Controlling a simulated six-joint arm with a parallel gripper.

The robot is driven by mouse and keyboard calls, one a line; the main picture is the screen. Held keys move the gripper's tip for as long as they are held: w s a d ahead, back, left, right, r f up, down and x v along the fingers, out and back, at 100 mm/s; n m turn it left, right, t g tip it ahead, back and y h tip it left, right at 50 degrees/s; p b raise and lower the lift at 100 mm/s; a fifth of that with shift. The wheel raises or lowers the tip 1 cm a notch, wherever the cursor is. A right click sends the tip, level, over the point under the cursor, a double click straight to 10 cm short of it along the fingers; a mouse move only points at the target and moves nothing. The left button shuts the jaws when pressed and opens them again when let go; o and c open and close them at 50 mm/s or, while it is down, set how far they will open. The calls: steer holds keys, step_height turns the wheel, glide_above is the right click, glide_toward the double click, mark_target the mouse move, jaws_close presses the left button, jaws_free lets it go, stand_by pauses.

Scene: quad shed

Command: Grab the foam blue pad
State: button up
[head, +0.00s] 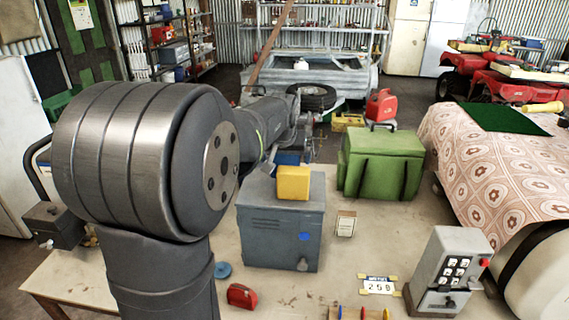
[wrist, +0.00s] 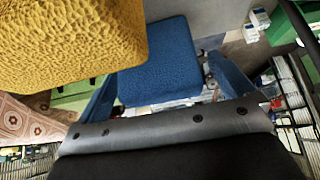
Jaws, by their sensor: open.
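The blue foam pad (head: 287,158) lies at the back of the grey metal box's top (head: 262,190), partly hidden behind a yellow foam block (head: 293,183). In the wrist view the blue pad (wrist: 160,62) appears between the two blue-grey fingers of my gripper (wrist: 163,75), which is open. A gap shows between the pad and the right finger; the left finger is close to the pad's left edge, and I cannot tell if they touch. The yellow block (wrist: 70,40) fills the upper left of the wrist view, close to the camera.
A green case (head: 382,162) stands right of the grey box, with a small carton (head: 345,224) in front of it. A grey keypad box (head: 448,270), a number plate (head: 378,285) and a red item (head: 241,295) are on the bench. Bare bench lies between them.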

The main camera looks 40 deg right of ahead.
steer(key=shift+x, duration=1.15)
steer(key=c, duration=1)
steer(key=shift+r, duration=0.1)
steer(key=shift+c, duration=0.2)
